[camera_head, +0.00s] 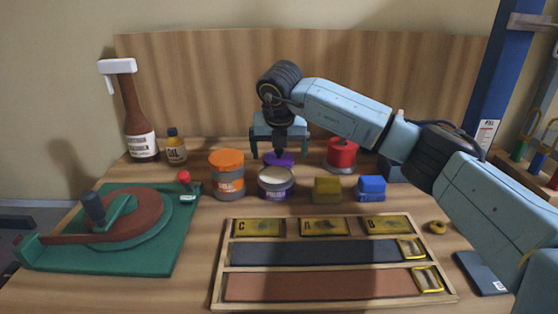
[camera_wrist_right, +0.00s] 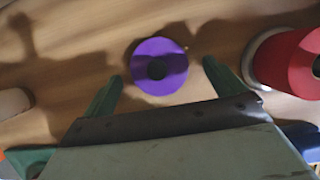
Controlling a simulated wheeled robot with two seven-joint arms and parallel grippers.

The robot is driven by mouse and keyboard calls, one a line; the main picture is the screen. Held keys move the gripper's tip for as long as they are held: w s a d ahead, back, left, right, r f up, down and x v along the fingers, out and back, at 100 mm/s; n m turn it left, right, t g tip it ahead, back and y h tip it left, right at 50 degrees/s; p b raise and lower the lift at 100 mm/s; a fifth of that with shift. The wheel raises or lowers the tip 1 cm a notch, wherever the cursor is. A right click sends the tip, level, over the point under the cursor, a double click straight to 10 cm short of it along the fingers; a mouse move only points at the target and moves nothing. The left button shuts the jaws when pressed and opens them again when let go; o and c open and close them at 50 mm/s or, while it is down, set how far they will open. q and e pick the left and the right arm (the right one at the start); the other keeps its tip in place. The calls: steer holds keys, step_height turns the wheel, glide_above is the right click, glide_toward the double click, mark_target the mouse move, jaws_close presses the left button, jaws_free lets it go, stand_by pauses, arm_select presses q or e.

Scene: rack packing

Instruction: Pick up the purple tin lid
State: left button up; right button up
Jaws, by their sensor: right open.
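The purple tin lid (camera_head: 279,159) lies on the table behind an open tin with a purple-banded label (camera_head: 276,184). In the wrist view the lid (camera_wrist_right: 150,83) is a purple disc with a dark round centre. My right gripper (camera_head: 279,153) points down over the lid and is open. In the wrist view its green fingers (camera_wrist_right: 162,72) stand to either side of the lid, with a gap on both sides. The tin hides part of the lid in the head view. My left gripper is not in view.
A red spool-like item (camera_head: 342,153) stands close right of the gripper. An orange-lidded tin (camera_head: 228,178) stands front left. Yellow (camera_head: 327,190) and blue (camera_head: 371,188) blocks sit front right. A wooden rack (camera_head: 218,287) fills the front. A wooden panel (camera_head: 200,80) rises behind.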

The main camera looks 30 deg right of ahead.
steer(key=shift+w+f, duration=0.15)
steer(key=shift+f, duration=0.35)
steer(key=shift+r, duration=0.1)
steer(key=c, duration=1)
